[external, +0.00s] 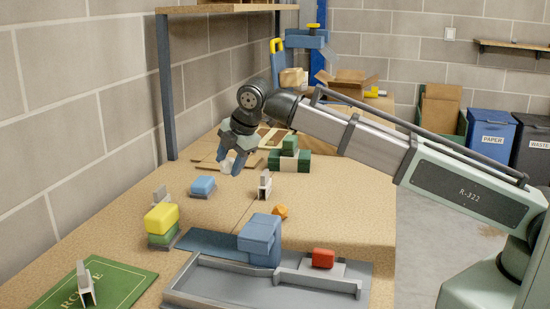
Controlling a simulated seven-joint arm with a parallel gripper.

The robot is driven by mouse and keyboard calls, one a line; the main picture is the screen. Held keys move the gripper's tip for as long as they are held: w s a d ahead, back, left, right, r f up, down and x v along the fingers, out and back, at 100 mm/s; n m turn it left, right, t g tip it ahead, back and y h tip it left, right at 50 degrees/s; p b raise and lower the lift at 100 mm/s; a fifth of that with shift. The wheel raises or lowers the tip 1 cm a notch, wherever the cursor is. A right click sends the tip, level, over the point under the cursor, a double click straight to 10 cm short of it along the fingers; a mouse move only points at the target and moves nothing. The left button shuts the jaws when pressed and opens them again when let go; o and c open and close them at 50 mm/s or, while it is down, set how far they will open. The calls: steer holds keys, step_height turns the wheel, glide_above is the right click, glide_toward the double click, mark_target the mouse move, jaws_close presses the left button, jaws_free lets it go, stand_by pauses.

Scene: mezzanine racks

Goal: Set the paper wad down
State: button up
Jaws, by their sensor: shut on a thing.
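My gripper (233,167) hangs from the arm over the middle of the bench, pointing down. Its fingers are shut on a small pale thing, the paper wad (228,160), which is mostly hidden by the fingers. The wad looks held above the bench top, though the exact gap cannot be told from this view. The tan bench top (225,225) lies beneath it.
A blue block (202,186) and a pale upright clip (265,185) stand near the gripper. Green blocks (289,160) are to its right. A grey tray (220,286), a red block (323,258) and a yellow block (161,217) are nearer the camera.

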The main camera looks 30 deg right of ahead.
steer(key=shift+f, duration=5.4)
steer(key=shift+f, duration=0.1)
steer(key=o, duration=1)
steer(key=v, duration=1.2)
steer(key=shift+w, duration=0.1)
